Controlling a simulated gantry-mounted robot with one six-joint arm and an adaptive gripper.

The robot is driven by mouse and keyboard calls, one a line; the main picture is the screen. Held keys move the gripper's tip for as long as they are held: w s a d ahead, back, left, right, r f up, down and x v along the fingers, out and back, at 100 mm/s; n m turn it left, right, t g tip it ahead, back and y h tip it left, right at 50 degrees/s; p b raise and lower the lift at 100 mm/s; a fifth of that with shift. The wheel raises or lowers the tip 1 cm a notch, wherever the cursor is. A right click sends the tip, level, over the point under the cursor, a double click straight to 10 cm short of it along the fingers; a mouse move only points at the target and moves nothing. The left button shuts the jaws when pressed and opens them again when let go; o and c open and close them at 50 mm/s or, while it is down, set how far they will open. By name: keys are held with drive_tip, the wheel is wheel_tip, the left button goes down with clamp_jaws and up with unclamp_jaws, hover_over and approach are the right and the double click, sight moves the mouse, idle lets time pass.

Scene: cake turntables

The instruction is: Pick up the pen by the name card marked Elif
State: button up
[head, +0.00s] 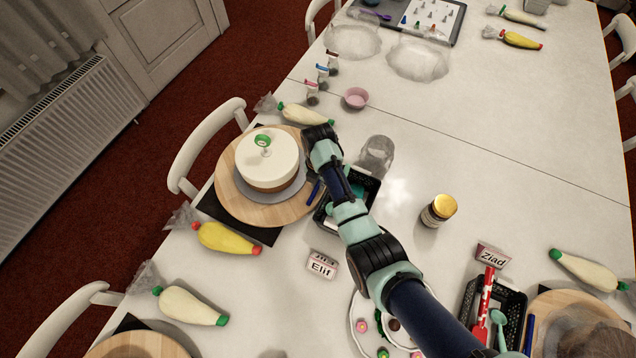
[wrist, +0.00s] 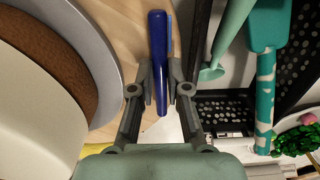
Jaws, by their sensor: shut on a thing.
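A blue pen (wrist: 158,50) stands out in the wrist view between the fingertips of my gripper (wrist: 160,88), which is shut on it. In the head view, a bit of the blue pen (head: 313,189) shows between the wooden turntable and the black basket; my arm hides the fingers there. The name card marked Elif (head: 321,266) stands on the table in front of that basket. I cannot tell whether the pen is clear of the surface beneath it.
A wooden turntable (head: 232,199) with a white-topped cake (head: 268,152) is close on the left. The black basket (head: 365,185) holds teal tools (wrist: 265,90) to the right. A clear upturned glass (head: 377,155) and a yellow-lidded jar (head: 438,210) stand beyond. Piping bags lie around.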

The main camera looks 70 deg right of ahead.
sight(318, 184)
wheel_tip(318, 184, up, 19)
drive_tip(key=p, duration=0.7)
drive_tip(key=shift+r+p, duration=0.2)
drive_tip(key=shift+p, duration=0.1)
